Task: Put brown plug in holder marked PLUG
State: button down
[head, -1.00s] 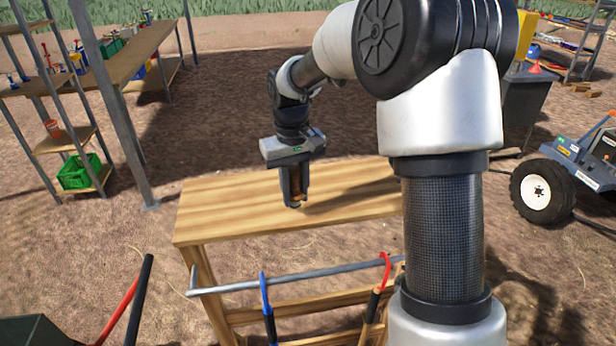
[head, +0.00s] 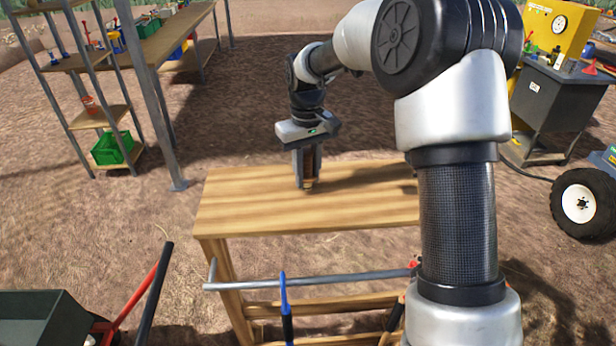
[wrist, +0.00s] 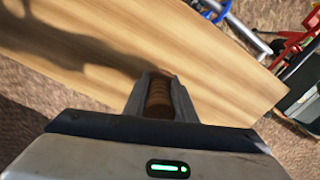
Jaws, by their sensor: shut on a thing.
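The brown plug (wrist: 159,98) is between the fingers of my gripper (wrist: 160,88), ridged along its side in the wrist view. My gripper (head: 306,186) is shut on it and points down over the wooden table in the head view. The plug (head: 310,165) shows there as a narrow brown strip between the fingers. Its lower end is close to the table top, and I cannot tell whether it touches. I cannot make out a holder marked PLUG in either view.
The wooden table (head: 240,205) is bare on top, with a metal rail (head: 330,281) and hanging tools in front. A long bench (head: 160,50) and a shelf with a green crate (head: 112,149) stand at left. A dark cabinet (head: 560,95) and a wheel (head: 580,203) are at right.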

jog(key=shift+f, duration=0.55)
jog(key=shift+f, duration=0.25)
jog(key=c, duration=1.5)
grip_release()
jog(key=shift+r, duration=0.1)
jog(key=shift+o, duration=0.2)
